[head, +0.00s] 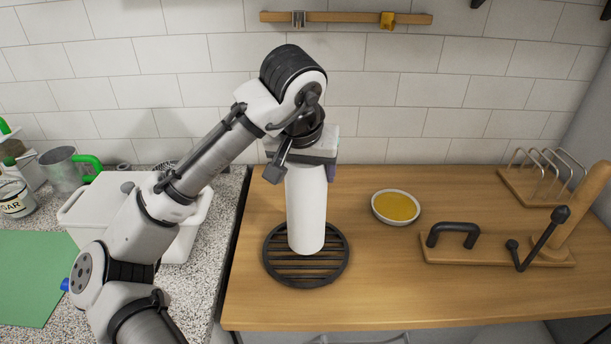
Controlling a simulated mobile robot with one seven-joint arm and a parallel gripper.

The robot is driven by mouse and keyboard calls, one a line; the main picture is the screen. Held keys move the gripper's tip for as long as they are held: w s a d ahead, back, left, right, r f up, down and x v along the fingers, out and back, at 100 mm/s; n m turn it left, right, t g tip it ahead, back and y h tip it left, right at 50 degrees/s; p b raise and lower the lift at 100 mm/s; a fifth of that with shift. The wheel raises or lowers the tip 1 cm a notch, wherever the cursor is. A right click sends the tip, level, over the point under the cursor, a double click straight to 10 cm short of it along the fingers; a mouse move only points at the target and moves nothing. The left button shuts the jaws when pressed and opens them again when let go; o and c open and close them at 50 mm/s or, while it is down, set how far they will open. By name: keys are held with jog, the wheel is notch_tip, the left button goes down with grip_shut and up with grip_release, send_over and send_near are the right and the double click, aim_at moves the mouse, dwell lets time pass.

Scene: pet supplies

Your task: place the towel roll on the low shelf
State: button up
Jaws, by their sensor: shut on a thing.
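The white towel roll (307,215) is upright in the head view, over a round black slatted trivet (285,280) on the wooden counter. My gripper (305,168) is at the top of the roll, pointing down, and is shut on it. The fingertips are mostly hidden by my gripper's body. I cannot tell whether the roll's bottom touches the trivet or hangs just above it. I cannot make out a low shelf for certain in this view.
A bowl of yellow stuff (396,207) sits right of the roll. A board with black handles (497,249) and a wooden rack (541,180) stand farther right. A white bin (183,240) and a green mat (38,275) are left. The front right wooden counter (430,300) is clear.

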jog(key=shift+f, duration=1.2)
jog(key=shift+f, duration=0.15)
jog(key=o, duration=1.3)
